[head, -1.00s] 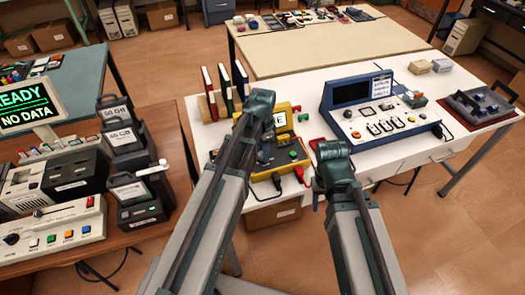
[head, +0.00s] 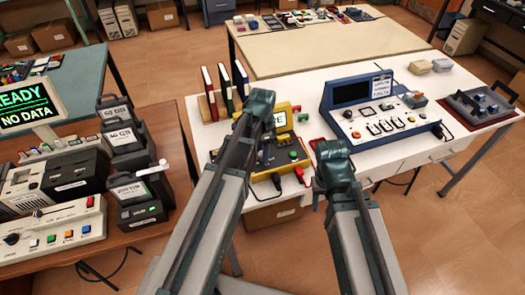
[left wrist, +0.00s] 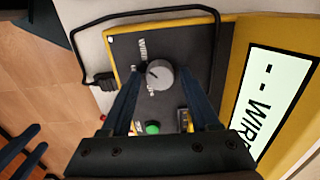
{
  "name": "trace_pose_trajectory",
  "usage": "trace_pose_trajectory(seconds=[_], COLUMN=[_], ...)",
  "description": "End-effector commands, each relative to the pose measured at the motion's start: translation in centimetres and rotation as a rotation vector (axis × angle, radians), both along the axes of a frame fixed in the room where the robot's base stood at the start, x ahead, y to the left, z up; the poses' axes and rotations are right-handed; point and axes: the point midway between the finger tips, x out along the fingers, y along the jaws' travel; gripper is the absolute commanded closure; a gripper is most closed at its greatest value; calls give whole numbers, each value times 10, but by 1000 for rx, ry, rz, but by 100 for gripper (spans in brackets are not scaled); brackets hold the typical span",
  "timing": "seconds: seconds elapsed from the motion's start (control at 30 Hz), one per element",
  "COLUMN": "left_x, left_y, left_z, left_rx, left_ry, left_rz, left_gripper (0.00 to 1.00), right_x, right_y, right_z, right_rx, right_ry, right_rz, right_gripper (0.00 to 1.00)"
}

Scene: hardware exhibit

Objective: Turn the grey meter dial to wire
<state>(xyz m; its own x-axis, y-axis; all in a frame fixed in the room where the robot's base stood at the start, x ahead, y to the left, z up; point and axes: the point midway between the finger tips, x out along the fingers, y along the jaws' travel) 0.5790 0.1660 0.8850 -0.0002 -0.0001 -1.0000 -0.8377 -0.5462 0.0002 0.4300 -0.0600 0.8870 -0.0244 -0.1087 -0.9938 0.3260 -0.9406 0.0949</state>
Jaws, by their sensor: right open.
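The grey meter dial (left wrist: 160,76) sits on the dark face of the yellow meter (head: 264,158). In the left wrist view the meter's display (left wrist: 272,105) reads "-- WIRE". A light mark on the dial points towards the left of that view. Labels beside it are partly hidden. My left gripper (left wrist: 160,80) is open, with one finger on each side of the dial and small gaps visible. In the head view my left arm hides the dial. My right gripper (left wrist: 24,146) is open and empty, off to the side of the meter.
A green button (left wrist: 152,127) lies near the left fingers. A black lead (left wrist: 103,79) plugs in beside the meter. The blue console (head: 372,115) stands right of the meter. Books (head: 224,90) stand behind it. Bare white tabletop (head: 285,78) lies behind.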

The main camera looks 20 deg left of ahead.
Motion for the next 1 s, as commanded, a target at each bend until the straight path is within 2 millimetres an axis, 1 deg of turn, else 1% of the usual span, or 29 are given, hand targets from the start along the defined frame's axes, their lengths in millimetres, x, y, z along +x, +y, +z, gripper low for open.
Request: trace_pose_trajectory(seconds=[0.07, 0.37, 0.57, 0.77, 1.0], left_x=[0, 0, 0, 0, 0], left_y=[0, 0, 0, 0, 0], left_z=[0, 1, 9, 30, 67], left_rx=[0, 0, 0, 0, 0], left_ry=[0, 0, 0, 0, 0], left_rz=[0, 1, 1, 1, 1], left_gripper=[26, 26, 26, 26, 26], right_x=[0, 0, 0, 0, 0], right_y=[0, 0, 0, 0, 0], right_z=[0, 1, 9, 30, 67], right_rx=[0, 0, 0, 0, 0], right_ry=[0, 0, 0, 0, 0], right_rz=[0, 0, 0, 0, 0], right_gripper=[50, 50, 50, 50, 50])
